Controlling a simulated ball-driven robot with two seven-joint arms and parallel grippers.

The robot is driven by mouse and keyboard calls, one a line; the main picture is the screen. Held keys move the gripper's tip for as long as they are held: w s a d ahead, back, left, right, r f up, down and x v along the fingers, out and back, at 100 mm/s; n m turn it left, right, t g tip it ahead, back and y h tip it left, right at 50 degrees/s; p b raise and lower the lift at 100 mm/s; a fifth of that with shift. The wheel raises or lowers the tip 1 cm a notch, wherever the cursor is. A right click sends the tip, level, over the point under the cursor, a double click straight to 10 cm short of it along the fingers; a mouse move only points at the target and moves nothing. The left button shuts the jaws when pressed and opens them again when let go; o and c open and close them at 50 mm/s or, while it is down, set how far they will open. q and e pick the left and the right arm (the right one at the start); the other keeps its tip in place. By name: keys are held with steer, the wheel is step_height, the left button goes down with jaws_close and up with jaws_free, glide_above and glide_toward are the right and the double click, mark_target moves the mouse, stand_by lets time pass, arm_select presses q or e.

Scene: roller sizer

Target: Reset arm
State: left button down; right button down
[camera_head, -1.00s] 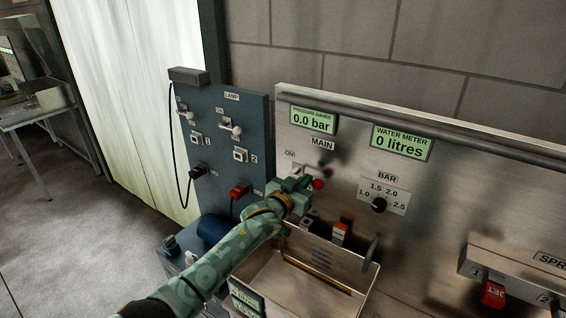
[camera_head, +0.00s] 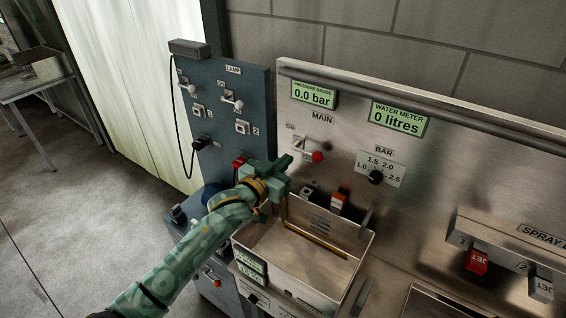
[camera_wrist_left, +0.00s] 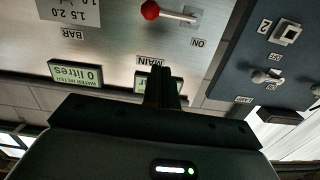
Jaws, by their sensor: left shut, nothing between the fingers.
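My left gripper (camera_head: 284,165) is shut and empty. It is in front of the steel panel, just left of the MAIN lever with its red knob (camera_head: 317,156), and apart from it. In the left wrist view the closed fingers (camera_wrist_left: 162,88) point at the panel, and the red knob (camera_wrist_left: 150,10) shows at the top, with its lever reaching toward the ON label. The pressure gauge (camera_head: 313,94) reads 0.0 bar and the water meter (camera_head: 398,117) reads 0 litres. My right gripper does not show.
A blue lamp panel (camera_head: 215,120) with switches and a hanging black cable stands to the left. A steel bin (camera_head: 335,285) lies below the gripper.

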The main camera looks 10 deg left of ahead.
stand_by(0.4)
arm_select(q)
steer(key=s+a+f+m+g+y, duration=0.1)
steer(key=s+a+f+g+y, duration=0.4)
steer(key=s, duration=0.6)
steer(key=s+a+f+g+y, duration=0.1)
steer(key=s+a+f+y, duration=0.1)
steer(key=s+a, duration=0.65)
steer(key=s+a+f+m+g+y, duration=0.1)
steer(key=s+a+f+g+y, duration=0.3)
steer(key=s, duration=0.9)
steer(key=s+d+f+g+h+b, duration=0.15)
steer(key=f+b, duration=0.55)
steer(key=f, duration=1.4)
steer(key=s+d+f+g+h+b, duration=0.2)
steer(key=f+b, duration=0.5)
steer(key=f, duration=1.3)
steer(key=s+f+n+g+b, duration=0.1)
steer(key=s+f+n+b, duration=0.2)
steer(key=s+f+b, duration=0.6)
steer(key=s+f+h, duration=0.1)
steer(key=s+f, duration=1)
steer(key=f, duration=0.4)
steer(key=shift+s+d+g, duration=0.15)
steer(key=shift+g, duration=0.2)
